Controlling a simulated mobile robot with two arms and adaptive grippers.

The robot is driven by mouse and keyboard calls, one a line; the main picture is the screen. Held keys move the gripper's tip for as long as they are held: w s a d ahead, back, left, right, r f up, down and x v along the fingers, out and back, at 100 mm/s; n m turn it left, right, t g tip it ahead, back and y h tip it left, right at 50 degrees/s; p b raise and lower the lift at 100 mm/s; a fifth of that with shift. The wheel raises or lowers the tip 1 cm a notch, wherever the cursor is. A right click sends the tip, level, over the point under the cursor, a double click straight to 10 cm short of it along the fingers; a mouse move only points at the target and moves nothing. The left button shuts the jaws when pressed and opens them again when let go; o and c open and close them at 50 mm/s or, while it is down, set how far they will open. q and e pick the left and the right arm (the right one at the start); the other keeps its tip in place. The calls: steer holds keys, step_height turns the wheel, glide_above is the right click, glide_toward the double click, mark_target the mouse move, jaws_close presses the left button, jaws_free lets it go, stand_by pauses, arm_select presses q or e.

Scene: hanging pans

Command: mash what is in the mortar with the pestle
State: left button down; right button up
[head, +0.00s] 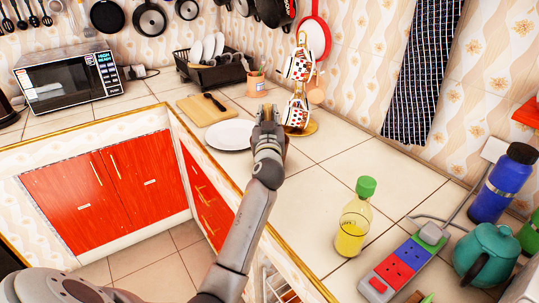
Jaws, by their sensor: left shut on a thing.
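My left gripper (268,114) is over the tiled counter, just right of the white plate, at the far end of my outstretched arm. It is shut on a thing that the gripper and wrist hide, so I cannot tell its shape. A small reddish-brown edge (286,144) shows beside my wrist; it may be part of the mortar, but my arm covers most of it. I cannot clearly make out the pestle or what is in the mortar. My right gripper is not in view.
A white plate (230,134) and a cutting board (208,109) lie left of the gripper. A cup stand (297,95) stands close behind it. A yellow bottle (353,221), power strip (404,262) and teal teapot (486,255) are at front right. The counter's middle is clear.

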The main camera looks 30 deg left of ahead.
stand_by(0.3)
arm_select(q)
step_height(320, 180, up, 10)
steer(key=p, duration=0.7)
steer(key=shift+r+p, duration=0.2)
steer(key=shift+p, duration=0.15)
steer(key=shift+f, duration=0.1)
stand_by(0.4)
